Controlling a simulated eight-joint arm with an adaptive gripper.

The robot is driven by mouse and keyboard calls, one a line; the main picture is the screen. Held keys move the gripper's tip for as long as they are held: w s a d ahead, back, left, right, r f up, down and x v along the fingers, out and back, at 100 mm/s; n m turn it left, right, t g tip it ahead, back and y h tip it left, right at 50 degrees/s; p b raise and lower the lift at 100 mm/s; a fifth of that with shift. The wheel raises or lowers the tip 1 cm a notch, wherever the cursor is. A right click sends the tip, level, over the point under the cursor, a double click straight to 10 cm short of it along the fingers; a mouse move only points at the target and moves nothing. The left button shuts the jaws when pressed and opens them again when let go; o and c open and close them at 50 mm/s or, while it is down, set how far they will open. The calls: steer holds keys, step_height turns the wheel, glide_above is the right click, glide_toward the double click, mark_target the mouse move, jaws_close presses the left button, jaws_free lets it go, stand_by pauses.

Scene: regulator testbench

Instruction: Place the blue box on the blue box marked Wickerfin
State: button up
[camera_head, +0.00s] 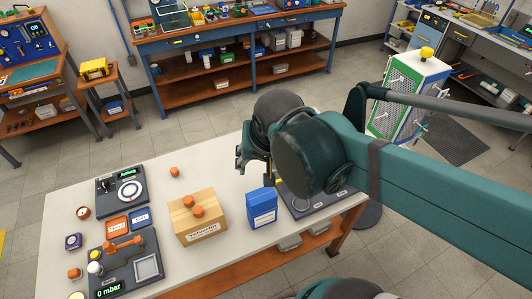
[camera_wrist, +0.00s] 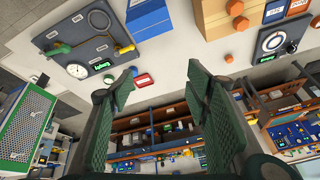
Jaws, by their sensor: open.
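A blue box (camera_head: 262,208) with a white label stands upright on the white table, right of a tan box. It also shows at the top of the wrist view (camera_wrist: 150,16). A flat blue square (camera_head: 140,217) with a white label lies left of the tan box, beside an orange one; I cannot read its label. My gripper (camera_wrist: 162,80) is open, with nothing between its fingers. In the head view my gripper (camera_head: 243,160) is partly hidden by my arm and hangs above the table's far side, behind the blue box.
The tan box (camera_head: 200,228) carries orange hexagonal pieces. A grey gauge panel (camera_wrist: 88,50) stands right of the blue box, partly hidden by my arm. Regulator devices (camera_head: 123,190) and small parts crowd the table's left.

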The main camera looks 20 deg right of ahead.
steer(key=r+n, duration=0.1)
steer(key=d+r+n+t, duration=0.1)
steer(key=n, duration=0.1)
steer(key=r+n+t, duration=0.1)
steer(key=shift+s+d+r+n+y, duration=0.25)
steer(key=shift+s+d+n+y, duration=0.05)
steer(key=shift+s+d, duration=0.05)
